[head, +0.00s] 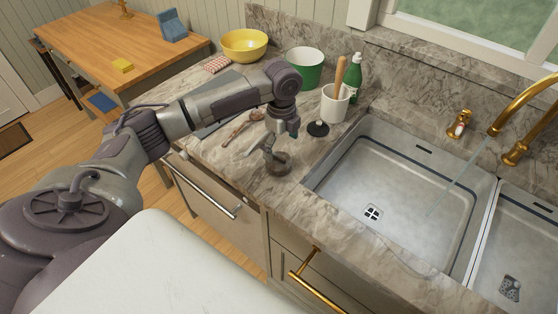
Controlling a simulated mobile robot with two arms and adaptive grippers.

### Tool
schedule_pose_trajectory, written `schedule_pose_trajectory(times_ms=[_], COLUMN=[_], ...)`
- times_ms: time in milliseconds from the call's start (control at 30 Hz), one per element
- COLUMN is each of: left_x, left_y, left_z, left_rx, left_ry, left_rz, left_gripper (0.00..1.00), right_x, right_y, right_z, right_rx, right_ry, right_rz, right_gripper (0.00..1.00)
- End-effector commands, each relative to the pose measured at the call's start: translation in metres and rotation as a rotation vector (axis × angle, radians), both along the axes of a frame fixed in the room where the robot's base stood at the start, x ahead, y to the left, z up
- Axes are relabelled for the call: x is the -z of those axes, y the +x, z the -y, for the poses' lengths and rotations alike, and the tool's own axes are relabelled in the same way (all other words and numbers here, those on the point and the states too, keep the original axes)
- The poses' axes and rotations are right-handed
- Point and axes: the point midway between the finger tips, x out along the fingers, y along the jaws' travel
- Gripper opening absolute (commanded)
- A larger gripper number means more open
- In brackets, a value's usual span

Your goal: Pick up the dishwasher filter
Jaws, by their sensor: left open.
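My right gripper is not in view.
A black round-based item (318,129) and a white crock (334,108) stand behind the filter. A green bottle (355,77), green pot (304,68) and yellow bowl (244,45) line the back. The sink (390,200) is empty. Wooden utensils (240,126) lie left.

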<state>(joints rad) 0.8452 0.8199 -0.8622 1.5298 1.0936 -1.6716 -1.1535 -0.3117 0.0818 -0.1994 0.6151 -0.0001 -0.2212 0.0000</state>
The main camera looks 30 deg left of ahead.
Motion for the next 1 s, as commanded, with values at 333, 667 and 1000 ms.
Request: schedule_pose_trajectory(times_ms=[333, 667, 1000], left_x=[0.039, 0.056, 0.055], left_y=[-0.006, -0.006, -0.005], left_z=[-0.004, -0.004, -0.004], left_rx=[0.000, 0.001, 0.001], left_ry=[-0.001, 0.001, 0.001], left_rz=[-0.004, 0.001, 0.001], left_gripper=[1.00, 1.00, 0.53], right_x=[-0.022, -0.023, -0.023], right_y=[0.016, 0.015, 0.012], right_z=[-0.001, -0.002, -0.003], right_rx=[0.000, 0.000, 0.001], right_ry=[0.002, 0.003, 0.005], right_rz=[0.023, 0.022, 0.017], right_gripper=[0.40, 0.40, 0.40])
